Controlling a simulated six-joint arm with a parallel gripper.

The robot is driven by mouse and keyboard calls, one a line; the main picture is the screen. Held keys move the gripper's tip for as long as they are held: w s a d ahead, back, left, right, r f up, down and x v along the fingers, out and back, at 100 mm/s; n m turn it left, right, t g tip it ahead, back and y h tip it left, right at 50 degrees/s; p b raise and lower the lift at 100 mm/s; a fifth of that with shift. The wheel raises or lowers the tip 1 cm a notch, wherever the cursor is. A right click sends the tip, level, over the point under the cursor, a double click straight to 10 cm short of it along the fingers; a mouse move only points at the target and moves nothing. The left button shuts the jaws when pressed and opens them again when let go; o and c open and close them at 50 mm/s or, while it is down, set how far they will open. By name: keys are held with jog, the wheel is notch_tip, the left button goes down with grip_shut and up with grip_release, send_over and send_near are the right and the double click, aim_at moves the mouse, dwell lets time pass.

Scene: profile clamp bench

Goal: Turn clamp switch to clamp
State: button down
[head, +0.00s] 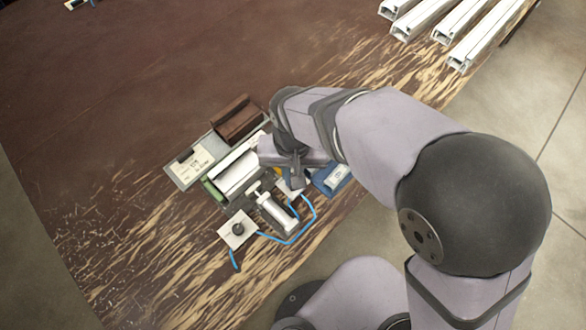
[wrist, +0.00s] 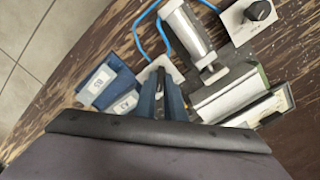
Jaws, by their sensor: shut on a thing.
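A white plate shows under my gripper in the wrist view (wrist: 176,73), with a blue hose running to it. My gripper (wrist: 161,88) points down at this plate, and its two fingers are close together on a small switch knob that they almost wholly hide. I cannot tell how far the knob is turned. In the head view my gripper (head: 297,182) is at the right of the clamp fixture. A clamp cylinder (head: 277,213) with a white body points at a white profile (head: 238,172) lying in the fixture.
A second white plate with a black knob (head: 238,229) is at the cylinder's near left. Blue labelled bins (wrist: 112,85) stand beside my gripper. A grey labelled tray (head: 192,164) and a brown box (head: 236,120) are behind. White profiles (head: 475,35) lie at the far right. The table's left is clear.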

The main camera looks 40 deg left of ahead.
jog(key=shift+r+m+p, duration=0.1)
jog(key=shift+m+p, duration=0.2)
jog(key=shift+m, duration=0.8)
jog(key=c, duration=1.8)
grip_release()
jog(key=shift+c, duration=0.2)
jog(key=shift+r+b, duration=0.65)
jog(key=shift+r, duration=3)
